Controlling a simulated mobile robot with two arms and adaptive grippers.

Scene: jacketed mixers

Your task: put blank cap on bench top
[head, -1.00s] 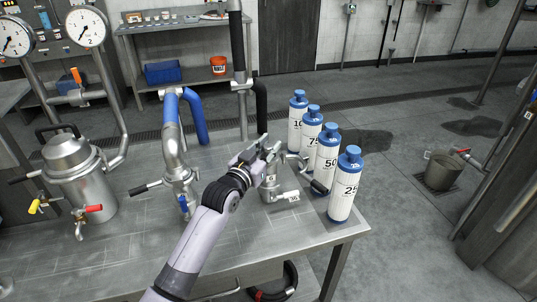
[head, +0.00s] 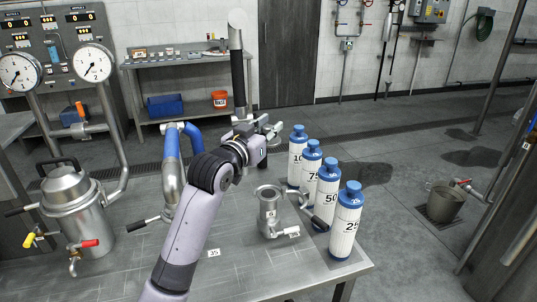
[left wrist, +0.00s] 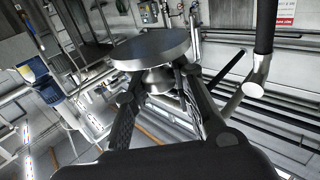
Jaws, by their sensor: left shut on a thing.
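The blank cap, a round grey metal disc (left wrist: 150,48), shows in the left wrist view between the fingers of my left gripper (left wrist: 165,95), which is shut on it. In the head view my left gripper (head: 266,132) is raised above the bench top (head: 225,270), above and behind an upright steel fitting (head: 270,212). The fitting's flanged top is open and nothing sits on it. The cap is too small and covered to make out clearly in the head view. My right gripper is not in view.
Several white cylinders with blue caps (head: 345,225) stand along the bench's right edge. A steel jacketed vessel (head: 75,205) and blue-sleeved pipes (head: 172,150) stand at left. A small label (head: 214,253) lies on the clear front of the bench.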

